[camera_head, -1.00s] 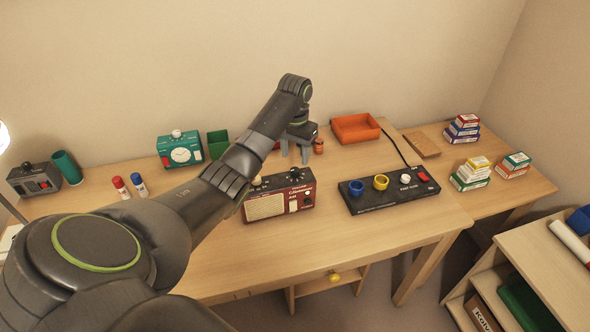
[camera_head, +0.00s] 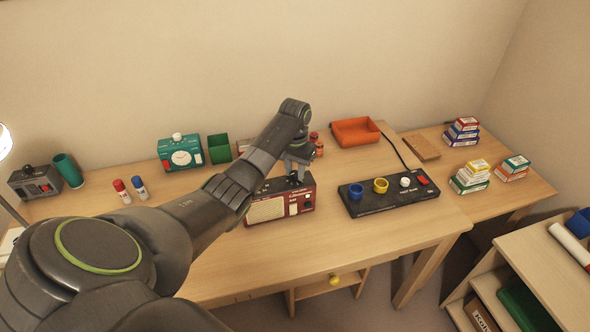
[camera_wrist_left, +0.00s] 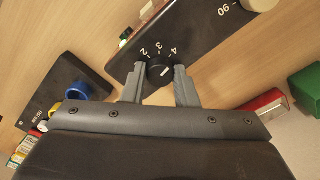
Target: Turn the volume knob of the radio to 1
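The red radio (camera_head: 262,209) stands on the desk, with a cream speaker grille on its front. Its dark top panel (camera_wrist_left: 205,30) fills the upper middle of the left wrist view. The black volume knob (camera_wrist_left: 158,71) there has a pale mark and white numbers, with 2, 3 and 4 readable. My left gripper (camera_wrist_left: 159,76) is open, with one finger on each side of the knob; small gaps seem to show between fingers and knob. In the head view my left gripper (camera_head: 298,176) points down at the radio's top and hides the knob. My right gripper is not in view.
A black control box (camera_head: 375,207) with blue and yellow rings stands right of the radio. Bare desk lies in front of the radio.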

